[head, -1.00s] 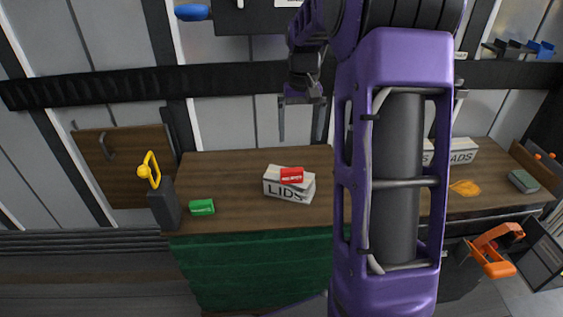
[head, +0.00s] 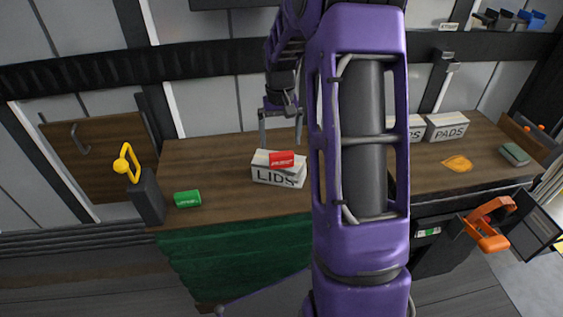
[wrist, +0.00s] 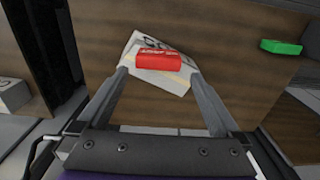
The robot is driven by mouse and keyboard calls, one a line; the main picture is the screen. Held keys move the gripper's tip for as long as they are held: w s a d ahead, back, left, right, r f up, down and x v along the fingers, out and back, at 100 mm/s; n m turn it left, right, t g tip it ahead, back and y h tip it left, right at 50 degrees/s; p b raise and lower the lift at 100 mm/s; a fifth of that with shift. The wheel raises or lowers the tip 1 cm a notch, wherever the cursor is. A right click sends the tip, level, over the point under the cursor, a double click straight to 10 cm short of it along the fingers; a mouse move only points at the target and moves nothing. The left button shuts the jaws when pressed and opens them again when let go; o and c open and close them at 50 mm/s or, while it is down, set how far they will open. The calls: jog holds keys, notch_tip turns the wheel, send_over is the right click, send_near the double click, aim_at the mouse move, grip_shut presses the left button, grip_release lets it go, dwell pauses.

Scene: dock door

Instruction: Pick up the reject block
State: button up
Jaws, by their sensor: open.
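The red block (head: 282,158), with white lettering too small to read surely, lies on top of the white LIDS box (head: 277,178) on the wooden bench. In the wrist view the red block (wrist: 158,60) sits on the pale box (wrist: 172,81). My gripper (head: 281,145) is open above and just behind the block in the head view. In the wrist view my gripper's (wrist: 158,72) two fingers reach either side of the block, with nothing held. I cannot tell whether a finger touches the box.
A green block (head: 187,198) lies on the bench (head: 215,165) to the left. A yellow handle (head: 127,162) on a dark post stands at the bench's left end. The PADS box (head: 447,127) and an orange patch (head: 457,163) are to the right. Bare bench lies left of the LIDS box.

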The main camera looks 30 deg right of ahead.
aim_at(282, 153)
jog(key=shift+s+d+f+b, duration=0.1)
jog(key=shift+f+b, duration=0.15)
jog(key=shift+f, duration=1.35)
jog(key=shift+s+f+b, duration=0.1)
jog(key=shift+f+b, duration=0.15)
jog(key=shift+f, duration=1.3)
jog(key=shift+c, duration=0.2)
